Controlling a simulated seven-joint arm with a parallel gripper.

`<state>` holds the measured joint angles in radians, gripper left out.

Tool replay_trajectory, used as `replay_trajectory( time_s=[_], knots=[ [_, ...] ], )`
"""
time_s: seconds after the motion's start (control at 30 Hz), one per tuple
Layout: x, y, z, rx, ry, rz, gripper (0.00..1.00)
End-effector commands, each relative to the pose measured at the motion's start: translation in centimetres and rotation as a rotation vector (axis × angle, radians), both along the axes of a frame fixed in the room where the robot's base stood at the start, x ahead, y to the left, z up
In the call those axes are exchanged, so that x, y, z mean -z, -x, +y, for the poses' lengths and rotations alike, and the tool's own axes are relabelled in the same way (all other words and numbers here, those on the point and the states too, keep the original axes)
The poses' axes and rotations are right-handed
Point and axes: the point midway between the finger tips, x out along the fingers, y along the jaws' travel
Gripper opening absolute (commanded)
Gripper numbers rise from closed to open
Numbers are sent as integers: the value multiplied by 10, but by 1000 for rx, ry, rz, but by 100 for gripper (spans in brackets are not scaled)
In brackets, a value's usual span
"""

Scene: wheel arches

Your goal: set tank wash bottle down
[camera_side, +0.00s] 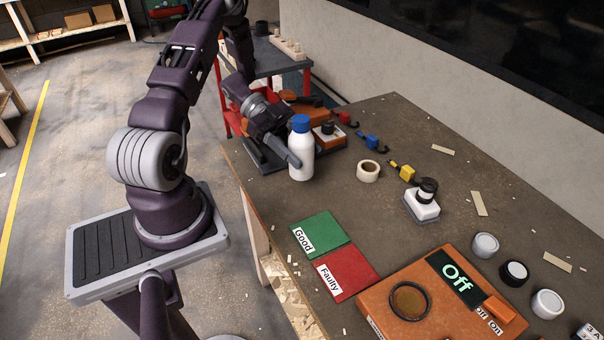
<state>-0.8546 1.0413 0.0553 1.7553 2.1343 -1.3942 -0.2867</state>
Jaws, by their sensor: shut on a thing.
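The tank wash bottle (302,158) is white with a blue cap and stands upright near the far left edge of the workbench. My gripper (291,160) reaches it from the left and is shut on its side. The bottle's base looks at or very near the bench top (330,195); I cannot tell whether it touches. The bottle hides part of the fingers.
An orange-and-white device (328,136) stands close behind the bottle. A tape roll (368,171) lies to its right. Bare bench lies between bottle and mats.

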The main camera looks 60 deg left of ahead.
Motion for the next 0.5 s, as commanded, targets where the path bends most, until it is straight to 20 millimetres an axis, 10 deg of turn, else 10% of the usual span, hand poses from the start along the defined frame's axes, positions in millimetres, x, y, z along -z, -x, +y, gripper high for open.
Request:
replay_trajectory(
  time_s=[0.23, 0.5],
  knots=[
    [45, 0, -1, 0, 2, -1, 0],
    [49, -1, -1, 0, 0, -2, 0]
  ],
)
